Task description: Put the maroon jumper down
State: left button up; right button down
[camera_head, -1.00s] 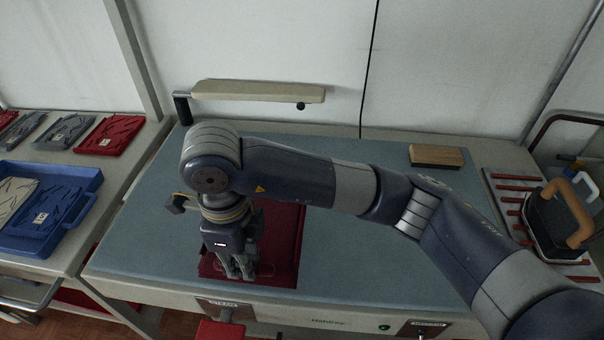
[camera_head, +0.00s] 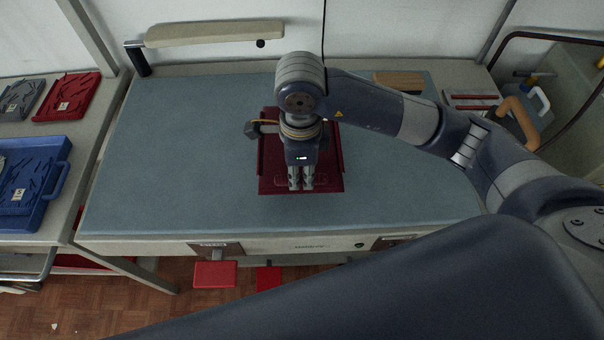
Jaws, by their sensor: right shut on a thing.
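The maroon jumper (camera_head: 270,170) is a flat, folded dark red rectangle over the middle of the blue-grey table top (camera_head: 180,160). My right gripper (camera_head: 301,186) points down over it, with its fingers shut on the jumper near its front edge. The gripper and wrist hide the middle of the jumper. I cannot tell whether the jumper lies fully on the surface or is slightly above it. My left gripper is not in view.
A padded sleeve board (camera_head: 213,33) is at the back left. A wooden block (camera_head: 399,81) lies at the back right, near an iron with an orange handle (camera_head: 520,117). The table is clear around the jumper.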

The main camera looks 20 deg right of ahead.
notch_tip(320, 180, down, 2)
jog(key=shift+d+f+p, duration=0.15)
jog(key=shift+f+p, duration=0.05)
jog(key=shift+p, duration=0.5)
jog(key=shift+f, duration=0.55)
jog(key=c, duration=1.5)
grip_release()
pick_arm(q)
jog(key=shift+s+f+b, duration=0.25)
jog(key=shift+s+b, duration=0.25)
jog(key=shift+b, duration=0.05)
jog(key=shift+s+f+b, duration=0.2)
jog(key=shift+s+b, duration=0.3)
jog(key=shift+b, duration=0.05)
pick_arm(e)
notch_tip(320, 180, up, 12)
